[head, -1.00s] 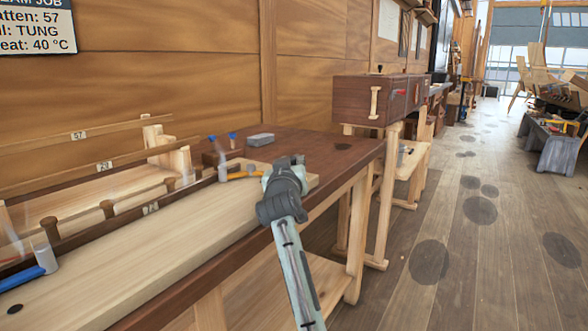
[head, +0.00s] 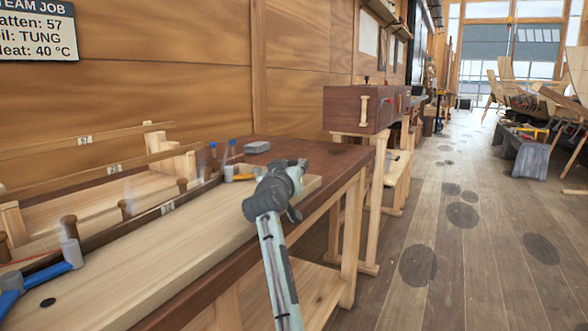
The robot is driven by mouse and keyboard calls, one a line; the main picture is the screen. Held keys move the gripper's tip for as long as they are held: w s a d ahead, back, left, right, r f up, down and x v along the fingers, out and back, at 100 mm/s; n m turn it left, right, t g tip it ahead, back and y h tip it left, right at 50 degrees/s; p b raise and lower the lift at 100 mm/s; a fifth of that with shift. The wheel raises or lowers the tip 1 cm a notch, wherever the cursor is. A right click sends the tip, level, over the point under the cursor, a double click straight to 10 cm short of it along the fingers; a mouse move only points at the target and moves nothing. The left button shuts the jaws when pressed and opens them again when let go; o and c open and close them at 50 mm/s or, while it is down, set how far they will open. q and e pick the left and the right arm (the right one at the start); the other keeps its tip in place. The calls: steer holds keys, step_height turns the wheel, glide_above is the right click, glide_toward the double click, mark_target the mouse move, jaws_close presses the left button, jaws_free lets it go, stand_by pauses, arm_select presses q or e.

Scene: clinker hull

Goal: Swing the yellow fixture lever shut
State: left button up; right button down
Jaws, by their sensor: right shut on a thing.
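The yellow fixture lever (head: 243,177) shows as a short yellow piece beside a grey cylindrical fixture post, near the far end of the pale plank on the bench. Its right end runs in behind my right gripper (head: 285,177). My right gripper is shut on the lever; its body hides the fingertips and the gripped end. My left gripper is not in view.
The pale plank (head: 140,245) lies along the dark-topped bench (head: 310,162). Small blue-capped bottles (head: 232,147) and a grey block (head: 257,147) sit behind the lever.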

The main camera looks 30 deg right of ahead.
steer(key=shift+f, duration=0.1)
steer(key=c, duration=1.2)
jaws_free()
steer(key=v, duration=1.2)
steer(key=shift+s, duration=0.1)
